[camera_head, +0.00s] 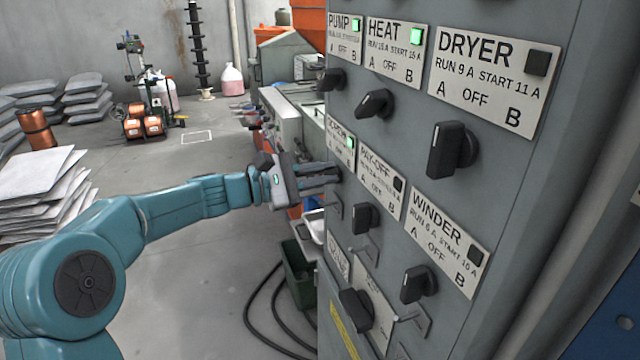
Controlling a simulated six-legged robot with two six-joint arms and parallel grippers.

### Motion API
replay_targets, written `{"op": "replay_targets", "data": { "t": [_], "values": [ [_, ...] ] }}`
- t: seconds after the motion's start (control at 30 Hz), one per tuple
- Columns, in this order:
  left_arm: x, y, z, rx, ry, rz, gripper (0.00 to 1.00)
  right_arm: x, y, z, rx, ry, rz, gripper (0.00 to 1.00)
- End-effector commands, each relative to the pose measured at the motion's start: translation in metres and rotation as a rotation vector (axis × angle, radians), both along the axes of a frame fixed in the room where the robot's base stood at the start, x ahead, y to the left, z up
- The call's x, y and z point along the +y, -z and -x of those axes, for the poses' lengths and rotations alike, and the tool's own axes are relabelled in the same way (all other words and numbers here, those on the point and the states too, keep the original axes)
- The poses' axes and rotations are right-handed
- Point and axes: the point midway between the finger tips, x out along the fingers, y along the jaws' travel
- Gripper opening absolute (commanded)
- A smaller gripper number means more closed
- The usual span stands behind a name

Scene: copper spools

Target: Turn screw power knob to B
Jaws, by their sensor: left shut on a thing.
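The screw label plate (341,146) is on the left edge of the grey cabinet front, in the middle row, with a lit green lamp. My left gripper (332,179) reaches in from the left just below this plate and is shut on the screw power knob. The gripper fingers hide the knob, so I cannot tell which way it points. My right gripper is not in view.
Other black knobs are close by: pump (331,79), heat (375,104), dryer (452,149), pay-off (365,218) and winder (418,284). Pump and heat lamps are green. A green bin (299,275) and black hoses (262,310) are on the floor below. Sacks (40,190) are stacked left.

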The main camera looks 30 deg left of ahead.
Motion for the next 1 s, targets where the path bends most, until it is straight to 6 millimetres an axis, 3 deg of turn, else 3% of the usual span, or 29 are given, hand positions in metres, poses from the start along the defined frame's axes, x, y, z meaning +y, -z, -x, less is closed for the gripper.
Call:
{"op": "replay_targets", "data": {
  "t": [0.5, 0.53, 0.6, 1.0],
  "values": [
    [-0.0011, -0.0030, -0.0001, -0.019, 0.001, -0.014, 0.00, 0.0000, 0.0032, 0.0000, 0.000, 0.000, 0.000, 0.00],
    [-0.0011, -0.0030, -0.0001, -0.019, 0.001, -0.014, 0.26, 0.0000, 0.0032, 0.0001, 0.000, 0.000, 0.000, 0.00],
    [-0.0010, -0.0025, -0.0001, -0.018, 0.001, -0.013, 0.41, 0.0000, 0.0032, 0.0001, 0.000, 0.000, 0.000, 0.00],
    [0.0076, 0.0003, 0.0077, -0.014, -0.003, -0.014, 0.41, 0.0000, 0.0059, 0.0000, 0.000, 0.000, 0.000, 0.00]
  ]
}}
